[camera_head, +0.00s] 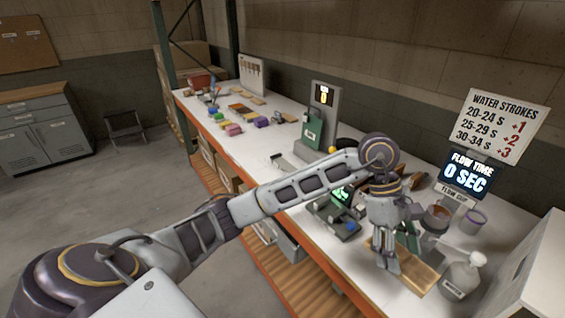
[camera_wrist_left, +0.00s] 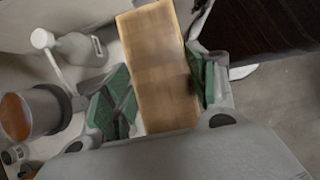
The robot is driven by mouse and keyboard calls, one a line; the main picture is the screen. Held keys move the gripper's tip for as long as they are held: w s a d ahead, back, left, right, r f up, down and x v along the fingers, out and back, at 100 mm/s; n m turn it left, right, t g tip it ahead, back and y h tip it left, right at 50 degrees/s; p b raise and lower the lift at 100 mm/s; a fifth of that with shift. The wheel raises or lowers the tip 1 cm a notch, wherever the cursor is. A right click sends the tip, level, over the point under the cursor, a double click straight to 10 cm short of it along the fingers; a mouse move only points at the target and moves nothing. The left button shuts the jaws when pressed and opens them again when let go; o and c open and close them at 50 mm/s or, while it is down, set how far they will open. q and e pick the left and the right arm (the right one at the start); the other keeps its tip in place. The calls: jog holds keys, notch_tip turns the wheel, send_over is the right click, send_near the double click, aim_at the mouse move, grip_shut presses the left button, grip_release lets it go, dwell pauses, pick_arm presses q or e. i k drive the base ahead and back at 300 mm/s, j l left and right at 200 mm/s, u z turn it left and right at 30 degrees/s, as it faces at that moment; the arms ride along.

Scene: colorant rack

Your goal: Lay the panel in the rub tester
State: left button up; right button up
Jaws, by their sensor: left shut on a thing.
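The panel, a light brown wooden board (camera_wrist_left: 160,65), lies between the green-padded fingers of my left gripper (camera_wrist_left: 165,95) in the left wrist view. In the head view my left gripper (camera_head: 386,258) points down at the near right of the bench, shut on the panel (camera_head: 418,276); the fingers partly cover it. I cannot tell for sure which device is the rub tester. A grey upright device with a lit display (camera_head: 324,96) and a green part stands farther back. A low dark device with a green screen (camera_head: 342,196) is partly behind my arm. My right gripper is out of view.
A flow cup (camera_head: 437,217) and a grey can (camera_head: 472,222) are close behind. A white box wall (camera_head: 535,265) bounds the right. Colored blocks (camera_head: 233,129) lie farther back.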

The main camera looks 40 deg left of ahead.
aim_at(287, 166)
jog(key=i+j, duration=0.15)
jog(key=j, duration=0.25)
jog(key=i+j, duration=0.1)
jog(key=j, duration=0.3)
jog(key=i+j, duration=0.15)
jog(key=j, duration=0.2)
jog(key=i+j, duration=0.15)
jog(key=j, duration=0.25)
jog(key=i+j, duration=0.15)
jog(key=j, duration=0.25)
jog(key=i+j, duration=0.1)
jog(key=j, duration=0.3)
jog(key=i+j, duration=0.15)
jog(key=j, duration=0.2)
